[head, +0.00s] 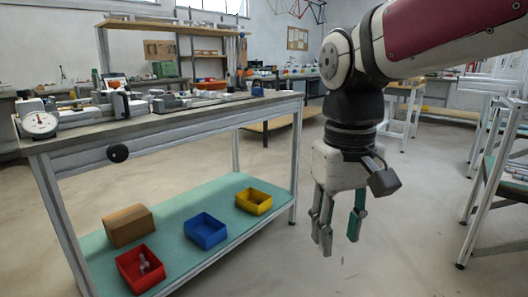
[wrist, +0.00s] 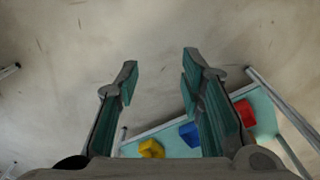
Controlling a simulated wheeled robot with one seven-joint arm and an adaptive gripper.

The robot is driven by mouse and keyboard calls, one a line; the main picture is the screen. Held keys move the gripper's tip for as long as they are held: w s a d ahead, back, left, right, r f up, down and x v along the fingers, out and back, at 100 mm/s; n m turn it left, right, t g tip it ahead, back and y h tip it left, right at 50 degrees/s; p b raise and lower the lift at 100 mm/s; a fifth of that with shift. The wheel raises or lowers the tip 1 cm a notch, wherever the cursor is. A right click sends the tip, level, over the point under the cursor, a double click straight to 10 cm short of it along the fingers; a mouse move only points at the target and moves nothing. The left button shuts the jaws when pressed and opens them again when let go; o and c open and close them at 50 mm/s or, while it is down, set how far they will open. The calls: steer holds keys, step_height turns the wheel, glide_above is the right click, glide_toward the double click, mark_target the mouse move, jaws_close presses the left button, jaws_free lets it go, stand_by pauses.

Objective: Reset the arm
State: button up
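My gripper (head: 339,222) hangs from my arm on the right side of the head view, pointing down over bare floor, to the right of the workbench. In the wrist view my gripper (wrist: 158,78) has its two fingers spread apart, with only floor between the tips. It is open and holds nothing. No other object is named by the task.
A workbench (head: 165,128) with tools stands at left. Its green lower shelf (head: 170,240) holds a red bin (head: 140,268), a blue bin (head: 206,231), a yellow bin (head: 254,201) and a cardboard box (head: 127,225). A metal-legged table (head: 490,180) is at right. Floor between is clear.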

steer(key=s+d+f+m, duration=0.1)
steer(key=s+d+f, duration=0.15)
steer(key=s, duration=0.45)
steer(key=s+d+f+m, duration=0.1)
steer(key=s+d, duration=0.2)
steer(key=s, duration=0.4)
steer(key=s+d+f+m, duration=0.1)
steer(key=s+d+f, duration=0.15)
steer(key=s, duration=0.55)
step_height(320, 180, up, 40)
steer(key=t+p, duration=0.4)
steer(key=p, duration=3.4)
steer(key=shift+w, duration=0.4)
